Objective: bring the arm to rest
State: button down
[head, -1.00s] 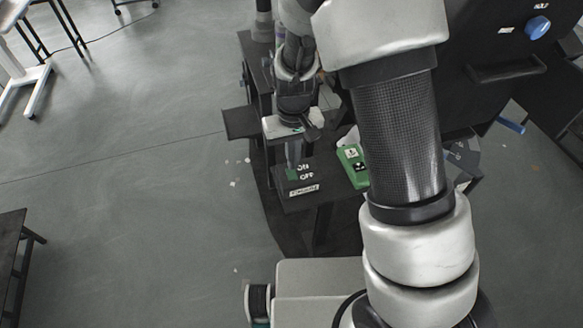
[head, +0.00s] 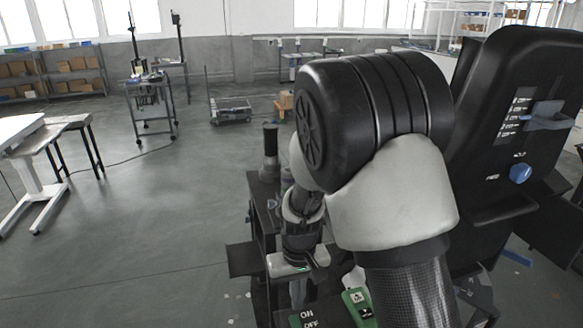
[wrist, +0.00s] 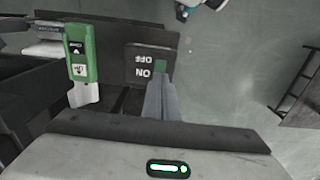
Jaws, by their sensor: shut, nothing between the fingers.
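My gripper (head: 298,292) hangs in the lower middle of the head view, pointing down beside the black ON/OFF panel (head: 307,317). In the wrist view my gripper's grey fingers (wrist: 161,78) are together with nothing between them. They overlap the lower edge of the ON/OFF panel (wrist: 148,62), near its green switch part (wrist: 161,66). I cannot tell whether the fingertips touch the panel. My arm is bent, its large elbow filling the middle of the head view.
A green control box (wrist: 81,52) stands left of the panel in the wrist view; it shows in the head view (head: 358,306). A tall black machine (head: 530,120) with a blue knob (head: 521,173) rises at right. Open floor (head: 150,240) lies left.

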jog(key=s+d+r+m+t+y+p, duration=0.1)
jog(key=s+d+r+t, duration=0.15)
jog(key=r, duration=0.75)
jog(key=s+d+r+m+t, duration=0.1)
jog(key=s+d+r, duration=0.25)
jog(key=r, duration=0.65)
jog(key=s+d+r+t, duration=0.1)
jog(key=s+d+r, duration=0.2)
jog(key=s+r, duration=0.1)
jog(key=s+d+r+m+t+h, duration=0.1)
jog(key=s+d+r, duration=0.2)
jog(key=s, duration=0.3)
jog(key=shift+s+d+r+p, duration=0.2)
jog(key=shift+s+r+p, duration=0.15)
jog(key=shift+r, duration=0.1)
